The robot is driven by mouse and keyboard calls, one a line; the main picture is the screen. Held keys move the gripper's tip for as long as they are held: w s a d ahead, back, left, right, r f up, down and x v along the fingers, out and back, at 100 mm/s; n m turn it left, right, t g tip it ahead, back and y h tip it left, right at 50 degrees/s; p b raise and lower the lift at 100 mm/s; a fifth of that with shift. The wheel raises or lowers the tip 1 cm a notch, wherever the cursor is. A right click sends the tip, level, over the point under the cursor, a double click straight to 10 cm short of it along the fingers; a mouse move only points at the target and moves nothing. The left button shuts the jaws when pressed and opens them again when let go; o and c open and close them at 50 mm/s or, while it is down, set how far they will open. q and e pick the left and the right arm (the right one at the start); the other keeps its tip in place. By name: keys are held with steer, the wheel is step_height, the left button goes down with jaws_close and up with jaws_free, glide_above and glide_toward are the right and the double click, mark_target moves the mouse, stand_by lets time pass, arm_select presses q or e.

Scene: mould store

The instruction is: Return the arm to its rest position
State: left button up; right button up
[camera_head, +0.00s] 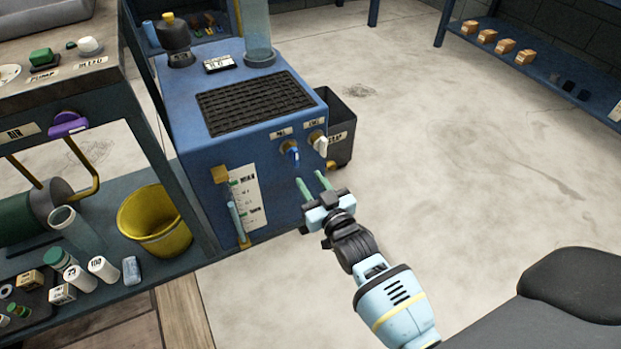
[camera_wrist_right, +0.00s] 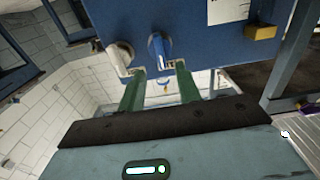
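My right gripper (camera_head: 311,178) reaches in from the lower right in the head view. Its two green fingers are apart with nothing between them. The fingertips are a little below and in front of the blue-handled valve (camera_head: 291,153) and the white-handled valve (camera_head: 319,143) on the blue machine (camera_head: 190,120). In the right wrist view the same open fingers (camera_wrist_right: 160,82) point towards the machine's face, with the blue handle (camera_wrist_right: 158,48) and white handle (camera_wrist_right: 121,57) beyond them. I see no contact with either valve. My left gripper does not show.
A dark bin (camera_head: 341,115) stands beside the machine. A bench on the left holds a yellow bucket (camera_head: 154,222) and several labelled jars on its lower shelf. A blue shelf (camera_head: 545,52) with small boxes is at the upper right. The floor (camera_head: 440,150) between is clear.

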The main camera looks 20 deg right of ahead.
stand_by(0.3)
